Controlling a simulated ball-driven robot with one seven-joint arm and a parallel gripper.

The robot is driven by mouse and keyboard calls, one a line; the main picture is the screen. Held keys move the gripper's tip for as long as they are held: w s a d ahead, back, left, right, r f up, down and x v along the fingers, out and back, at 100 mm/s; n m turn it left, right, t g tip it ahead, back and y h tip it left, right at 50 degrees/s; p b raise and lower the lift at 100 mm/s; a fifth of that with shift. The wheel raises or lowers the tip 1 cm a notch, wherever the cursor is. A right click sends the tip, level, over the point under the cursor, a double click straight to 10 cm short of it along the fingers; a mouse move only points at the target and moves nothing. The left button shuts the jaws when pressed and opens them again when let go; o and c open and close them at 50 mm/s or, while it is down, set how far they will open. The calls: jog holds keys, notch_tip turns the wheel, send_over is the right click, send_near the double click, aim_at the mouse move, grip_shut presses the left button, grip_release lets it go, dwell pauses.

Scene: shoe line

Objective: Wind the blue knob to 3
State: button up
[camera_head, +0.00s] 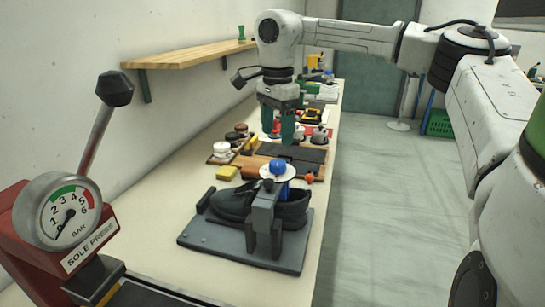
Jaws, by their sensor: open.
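The blue knob (277,167) sits on top of a white round dial (265,172). The dial is on a grey clamp (263,210) that stands over a black shoe (232,202) on a dark grey base plate (200,238). Marks on the dial are too small to read, so I cannot tell the knob's setting. My gripper (278,130) points down with dark green fingers. It is open, appears empty, and shows above and apart from the knob in the picture.
A red sole press (30,235) with a gauge (65,210) and lever (97,135) stands at the front left. Pots, a yellow block (227,172) and a dark mat (295,158) lie behind the shoe. A wooden shelf (190,55) juts from the left wall. The floor (385,230) at right is clear.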

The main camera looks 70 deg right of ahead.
aim_at(277, 162)
notch_tip(277, 162, down, 8)
jog(key=shift+f, duration=0.1)
jog(key=shift+c, duration=0.4)
jog(key=c, duration=1)
